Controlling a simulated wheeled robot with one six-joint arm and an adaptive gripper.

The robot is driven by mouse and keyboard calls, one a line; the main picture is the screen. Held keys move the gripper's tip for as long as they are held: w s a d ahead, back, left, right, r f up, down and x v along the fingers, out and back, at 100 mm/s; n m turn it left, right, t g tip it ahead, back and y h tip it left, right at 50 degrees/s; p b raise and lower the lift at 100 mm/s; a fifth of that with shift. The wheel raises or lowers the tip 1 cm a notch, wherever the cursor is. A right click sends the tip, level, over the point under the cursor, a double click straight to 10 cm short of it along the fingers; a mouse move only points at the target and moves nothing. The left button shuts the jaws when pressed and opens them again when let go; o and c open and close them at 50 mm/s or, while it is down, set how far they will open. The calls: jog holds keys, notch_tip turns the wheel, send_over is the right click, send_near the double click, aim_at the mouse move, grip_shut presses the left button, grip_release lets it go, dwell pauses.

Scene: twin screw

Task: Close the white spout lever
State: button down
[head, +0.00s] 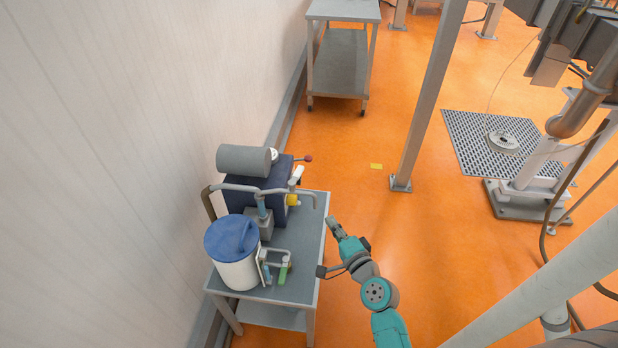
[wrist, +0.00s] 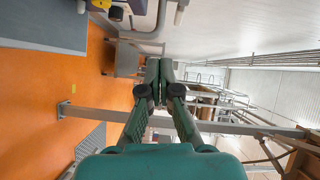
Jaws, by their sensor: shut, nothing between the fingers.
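A small white lever (head: 296,176) stands on the front of a dark blue machine (head: 241,194), above a yellow part (head: 292,200). The machine is on a grey cart against the wall. I take this white piece to be the spout lever; it is small, and I cannot tell its exact position. My gripper (head: 333,228) is beside the cart's right edge, below and right of the lever and apart from it. In the wrist view my gripper (wrist: 159,66) is shut and empty. There, the machine's yellow part (wrist: 116,14) shows at the top edge.
The grey cart (head: 300,238) also bears a white drum with a blue lid (head: 232,240), a green-handled tap (head: 284,273) and a curved grey pipe (head: 238,187). A red-knobbed lever (head: 308,158) sticks out right.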

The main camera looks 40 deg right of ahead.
jog(key=w+d+r, duration=0.1)
jog(key=w+d, duration=0.2)
jog(key=w, duration=0.4)
jog(key=w+d+r+m, duration=0.1)
jog(key=w+d, duration=0.2)
jog(key=w, duration=0.5)
jog(key=shift+w+r+m+t, duration=0.25)
jog(key=shift+w+m+t, duration=0.05)
jog(key=shift+t, duration=0.1)
jog(key=shift+w+n+t+y, duration=0.3)
jog(key=shift+n+y, duration=0.4)
jog(key=shift+y, duration=0.3)
jog(key=shift+w+n+t+y, duration=0.2)
jog(key=shift+w+n+y, duration=0.15)
jog(key=shift+n+y, duration=0.5)
jog(key=shift+s, duration=0.1)
jog(key=s+a, duration=0.1)
jog(key=s, duration=1)
jog(key=shift+s, duration=0.4)
